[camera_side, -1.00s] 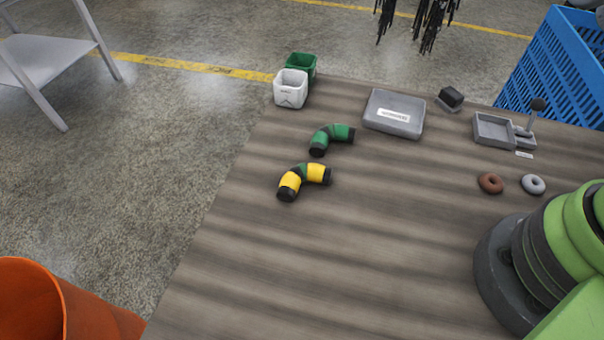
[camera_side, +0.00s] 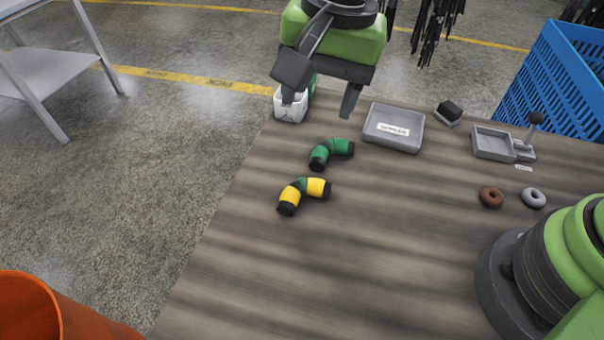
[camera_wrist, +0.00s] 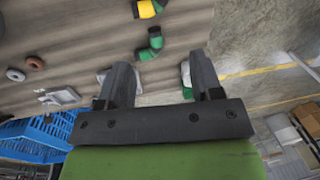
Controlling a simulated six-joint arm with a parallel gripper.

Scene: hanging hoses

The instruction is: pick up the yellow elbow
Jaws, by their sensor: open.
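The yellow elbow (camera_side: 304,194) lies on the table in the side view, with yellow ends, a green middle and black tips. It also shows at the top edge of the wrist view (camera_wrist: 149,8), partly cut off. A green elbow (camera_side: 330,152) lies just behind it. My gripper (camera_side: 318,104) is open and empty, above the far end of the table, beyond both elbows. In the wrist view its two fingers (camera_wrist: 160,76) stand wide apart with nothing held between them.
A white bin (camera_side: 290,106) stands at the table's far left corner, partly hidden by my gripper, with a green bin behind. A grey labelled box (camera_side: 394,127), a grey tray (camera_side: 493,144), a brown ring (camera_side: 490,197) and a grey ring (camera_side: 533,197) lie to the right. The front table is clear.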

